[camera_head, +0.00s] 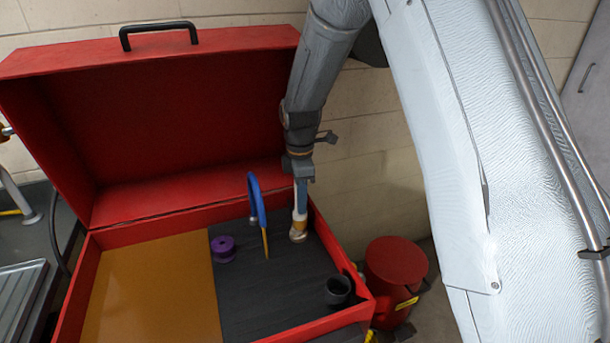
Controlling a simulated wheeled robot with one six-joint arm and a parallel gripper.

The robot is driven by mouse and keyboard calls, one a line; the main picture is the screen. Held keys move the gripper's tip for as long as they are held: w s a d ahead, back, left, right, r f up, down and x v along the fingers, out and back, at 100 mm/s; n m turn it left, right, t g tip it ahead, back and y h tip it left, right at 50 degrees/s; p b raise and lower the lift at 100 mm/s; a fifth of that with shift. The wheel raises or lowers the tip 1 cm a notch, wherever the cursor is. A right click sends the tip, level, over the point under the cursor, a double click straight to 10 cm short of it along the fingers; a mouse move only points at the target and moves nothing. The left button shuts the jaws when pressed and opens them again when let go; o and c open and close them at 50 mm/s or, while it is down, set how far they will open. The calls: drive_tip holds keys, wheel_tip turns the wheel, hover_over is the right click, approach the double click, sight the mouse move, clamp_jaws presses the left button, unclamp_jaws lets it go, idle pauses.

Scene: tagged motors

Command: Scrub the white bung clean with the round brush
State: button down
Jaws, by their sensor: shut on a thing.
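My gripper (299,172) points down over the right half of the open red case. It is shut on a slim upright tool with a blue-grey shaft and a pale lower end, which looks like the round brush (300,211). The brush's tan and white tip (298,236) is at or just above the dark floor of the case. I cannot make out the white bung as a separate thing; it may be hidden by the brush tip or merge with it. A purple round piece with a hole in its top (223,248) stands to the left.
A blue curved tool with a yellow end (257,205) stands close left of the brush. A black cup (340,290) is near the case's front right corner. The red case (130,231) has a tan panel (150,285) at left. A red bin (396,265) stands outside, right.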

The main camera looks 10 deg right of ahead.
drive_tip(key=shift+s+a, duration=0.25)
drive_tip(key=shift+a, duration=0.65)
drive_tip(key=shift+w+d, duration=0.2)
drive_tip(key=shift+d, duration=0.55)
drive_tip(key=shift+w+d, duration=0.2)
drive_tip(key=shift+d, duration=0.55)
drive_tip(key=a, duration=0.3)
drive_tip(key=shift+s+a+p, duration=0.15)
drive_tip(key=shift+s+p, duration=0.2)
drive_tip(key=shift+p, duration=0.05)
drive_tip(key=d, duration=0.3)
drive_tip(key=shift+w+p, duration=0.3)
drive_tip(key=shift+d+r+p, duration=0.2)
drive_tip(key=shift+r+p, duration=0.05)
drive_tip(key=shift+p, duration=0.05)
wheel_tip(320, 180, up, 2)
drive_tip(key=shift+w+a+r, duration=0.1)
drive_tip(key=shift+s+r+p, duration=0.2)
drive_tip(key=shift+r+p, duration=0.05)
drive_tip(key=shift+p, duration=0.25)
drive_tip(key=shift+w+r+p, duration=0.1)
drive_tip(key=shift+r+p, duration=1.4)
drive_tip(key=shift+r, duration=1)
